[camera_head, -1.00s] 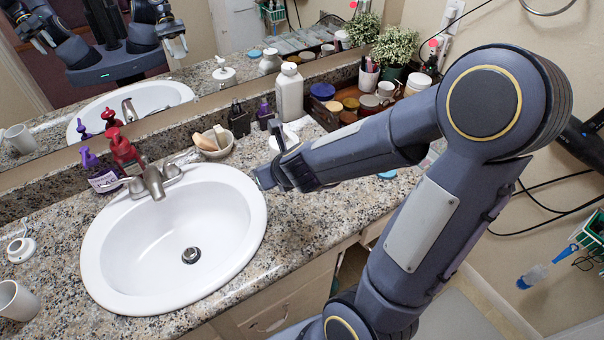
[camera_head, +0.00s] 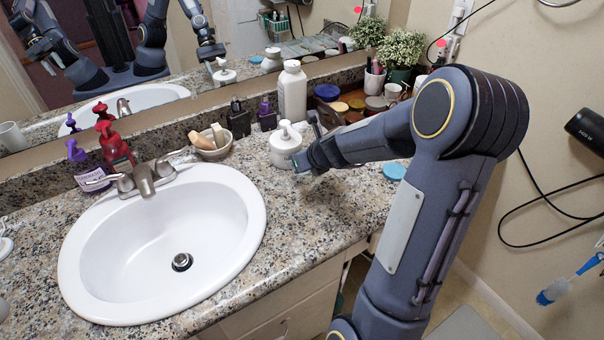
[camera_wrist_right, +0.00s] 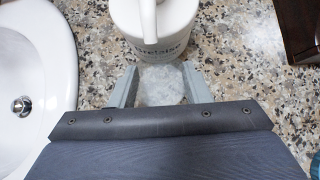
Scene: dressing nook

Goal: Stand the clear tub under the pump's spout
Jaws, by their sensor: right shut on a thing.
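A white pump bottle (camera_head: 284,150) stands on the granite counter right of the sink. Its spout points toward my right gripper in the right wrist view. My right gripper (camera_wrist_right: 161,92) is shut on the clear tub (camera_wrist_right: 162,86), which sits between its fingers close in front of the pump bottle (camera_wrist_right: 160,42). I cannot tell whether the tub touches the bottle or the counter. In the head view the right gripper (camera_head: 303,160) is beside the bottle and the tub cannot be made out. My left gripper is not directly in view.
The sink (camera_head: 165,240) lies left of the pump. A tall white bottle (camera_head: 292,95), a bowl (camera_head: 212,143) and a brown tray (camera_wrist_right: 302,30) of jars stand near. A blue lid (camera_head: 394,171) lies to the right. Counter in front of the pump is clear.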

